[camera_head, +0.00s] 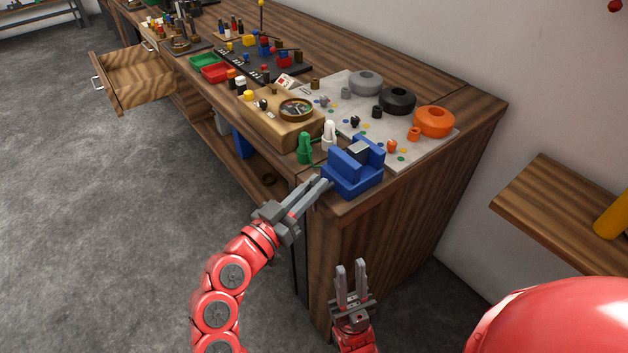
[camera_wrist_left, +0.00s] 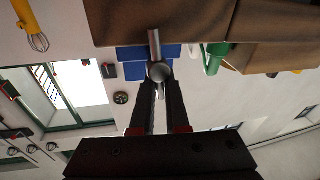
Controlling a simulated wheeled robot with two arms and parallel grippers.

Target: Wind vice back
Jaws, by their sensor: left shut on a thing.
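The blue vice (camera_head: 352,178) stands on the near corner of the workbench, and a grey piece (camera_head: 357,149) shows between its jaws. I cannot tell whether the jaws press on that piece. My left gripper (camera_head: 322,187) reaches the vice's front side. In the left wrist view its fingers (camera_wrist_left: 160,88) are shut on the grey vice handle (camera_wrist_left: 155,45), a bar running through a round screw end. The vice body (camera_wrist_left: 132,54) is partly hidden behind it. My right gripper (camera_head: 350,265) is open and empty, below the bench top beside its end panel.
Green (camera_head: 305,148) and white (camera_head: 329,134) bottles stand close to the vice. Behind them are a wooden box with a dial (camera_head: 296,108) and a pale mat with grey, black and orange spools (camera_head: 434,121). A drawer (camera_head: 134,78) stands open. A wooden shelf (camera_head: 560,205) is at right.

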